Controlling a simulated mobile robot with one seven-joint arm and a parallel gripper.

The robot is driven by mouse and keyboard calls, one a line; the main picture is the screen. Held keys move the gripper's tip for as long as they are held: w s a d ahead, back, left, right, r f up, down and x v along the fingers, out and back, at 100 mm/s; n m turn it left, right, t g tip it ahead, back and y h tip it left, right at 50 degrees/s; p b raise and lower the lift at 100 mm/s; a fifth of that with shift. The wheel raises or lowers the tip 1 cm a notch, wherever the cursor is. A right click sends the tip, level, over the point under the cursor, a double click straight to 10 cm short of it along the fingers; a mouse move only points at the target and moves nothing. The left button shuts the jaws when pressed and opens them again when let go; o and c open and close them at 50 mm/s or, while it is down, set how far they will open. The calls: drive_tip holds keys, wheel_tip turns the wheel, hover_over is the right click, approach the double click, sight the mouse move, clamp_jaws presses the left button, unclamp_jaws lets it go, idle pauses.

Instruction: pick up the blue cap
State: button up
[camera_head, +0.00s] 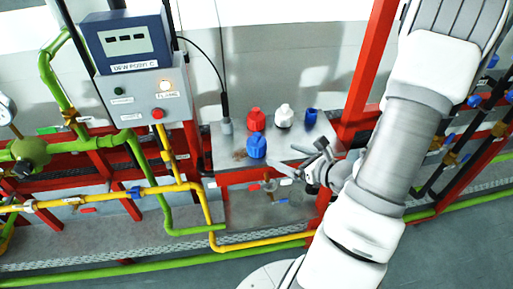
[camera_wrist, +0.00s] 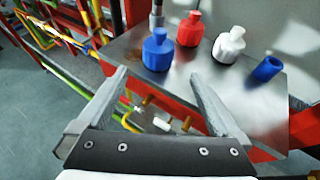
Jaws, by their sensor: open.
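Two blue things stand on the metal shelf (camera_wrist: 205,90). One is a small dark blue cylinder that looks like a cap (camera_head: 311,115), at the right of the group; it also shows in the wrist view (camera_wrist: 267,68), tilted in the picture. The other is a larger, bottle-shaped blue piece with a narrow neck (camera_head: 257,146), nearest the shelf's front edge, and in the wrist view (camera_wrist: 158,52) it is beyond my fingertips. My gripper (camera_head: 292,160) is open and empty at the shelf's front, right of the bottle-shaped piece. Its two fingers spread wide in the wrist view (camera_wrist: 161,77).
A red bottle-shaped piece (camera_head: 256,120) and a white one (camera_head: 284,116) stand close by on the shelf. A red post (camera_head: 368,75) rises at its right. A control box (camera_head: 145,95) and yellow and green pipes are at the left.

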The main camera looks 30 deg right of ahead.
sight(263, 147)
drive_tip(key=shift+w+a+f+b, duration=0.25)
drive_tip(key=shift+w+f+b, duration=0.3)
drive_tip(key=shift+b, duration=2.2)
drive_tip(key=x, duration=0.9)
drive_tip(key=shift+w+a+r, duration=0.1)
drive_tip(key=shift+w+r, duration=0.05)
drive_tip(key=shift+w, duration=0.2)
drive_tip(key=shift+r+x, duration=0.2)
drive_tip(key=shift+x, duration=2.5)
drive_tip(key=shift+a, duration=0.1)
drive_tip(key=shift+c, duration=0.3)
drive_tip(key=c, duration=1.2)
drive_tip(key=shift+c, duration=0.3)
drive_tip(key=shift+r, duration=0.15)
